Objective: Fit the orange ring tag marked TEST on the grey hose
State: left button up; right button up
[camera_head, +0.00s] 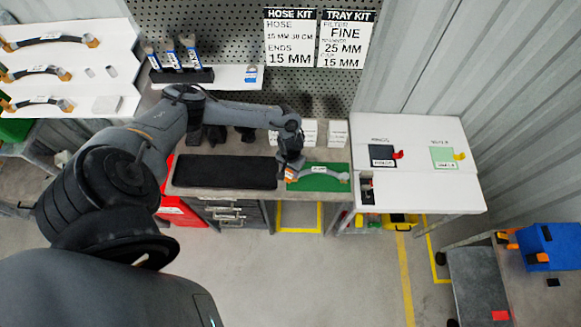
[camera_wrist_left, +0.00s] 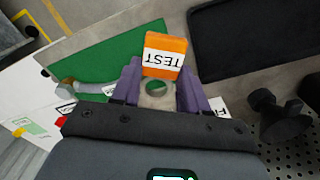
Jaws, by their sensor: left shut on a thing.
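My left gripper (camera_head: 291,172) is over the left end of the green mat. In the left wrist view its purple fingers (camera_wrist_left: 157,92) are shut on the orange ring tag (camera_wrist_left: 164,52), whose white label reads TEST upside down. A pale ring shows between the fingers, with green visible through its hole. The grey hose (camera_head: 328,175) lies across the green mat with a white label on it. In the left wrist view the hose (camera_wrist_left: 92,88) runs behind the gripper, so its near end is hidden. I cannot tell whether the ring touches the hose.
The green mat (camera_head: 318,185) lies on the bench beside a black mat (camera_head: 225,172). Small white boxes (camera_head: 338,133) stand behind. A white table (camera_head: 420,190) with black and green squares is to the right. Sample hoses (camera_head: 38,72) hang on a white board at upper left.

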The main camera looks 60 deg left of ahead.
aim_at(291, 173)
pick_arm(q)
jog(key=shift+f+b, duration=0.55)
jog(key=shift+f, duration=0.7)
jog(key=shift+p, duration=0.4)
dwell(0.4)
jog(key=shift+p, duration=0.45)
jog(key=shift+p, duration=0.4)
dwell(0.7)
jog(key=shift+f, duration=0.3)
dwell(0.4)
jog(key=shift+f+b, duration=0.75)
jog(key=shift+f, duration=0.2)
